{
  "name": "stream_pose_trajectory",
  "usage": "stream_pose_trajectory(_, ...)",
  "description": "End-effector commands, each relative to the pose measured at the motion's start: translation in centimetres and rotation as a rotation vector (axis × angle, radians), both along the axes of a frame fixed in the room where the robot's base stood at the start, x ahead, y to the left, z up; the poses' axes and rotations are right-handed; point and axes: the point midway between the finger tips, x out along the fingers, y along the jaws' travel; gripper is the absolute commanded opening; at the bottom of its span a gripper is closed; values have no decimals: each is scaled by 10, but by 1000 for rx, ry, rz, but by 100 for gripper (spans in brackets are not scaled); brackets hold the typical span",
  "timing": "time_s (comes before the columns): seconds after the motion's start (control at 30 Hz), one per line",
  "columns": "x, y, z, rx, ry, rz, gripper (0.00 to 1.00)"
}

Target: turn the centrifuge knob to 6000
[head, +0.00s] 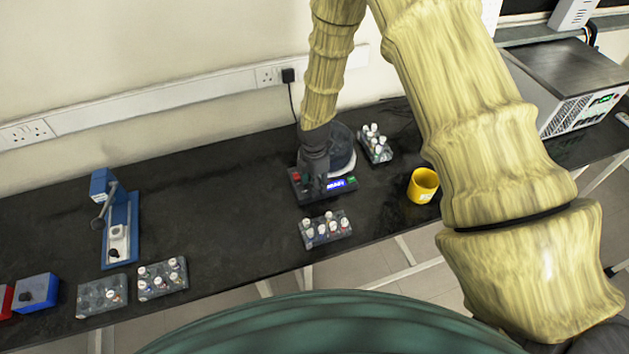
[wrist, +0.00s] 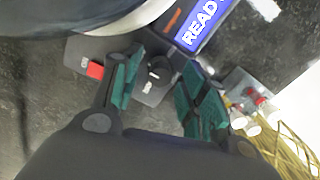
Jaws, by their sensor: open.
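The centrifuge (head: 343,157) stands on the black bench in the head view, partly hidden behind my arm. Its front panel has a red switch and a lit blue display (head: 336,184); in the wrist view the display (wrist: 203,24) reads "READ", cut off by the frame edge. The dark round knob (wrist: 159,70) shows in the wrist view between the fingers, with a small white mark beside it. My gripper (wrist: 158,85) is open, one green-padded finger on each side of the knob. I cannot tell if either touches it. In the head view my gripper (head: 316,172) hides the knob.
A vial rack (head: 326,229) stands in front of the centrifuge and another (head: 376,146) behind it at right. A yellow mug (head: 423,186) is to the right. A blue press (head: 120,230) and more racks (head: 162,278) are at left. The bench between is clear.

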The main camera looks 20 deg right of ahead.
Motion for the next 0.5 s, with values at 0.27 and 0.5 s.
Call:
stream_pose_trajectory(0.27,0,0,-1,0,0,0,43)
stream_pose_trajectory(0.5,0,0,-1,0,0,0,0)
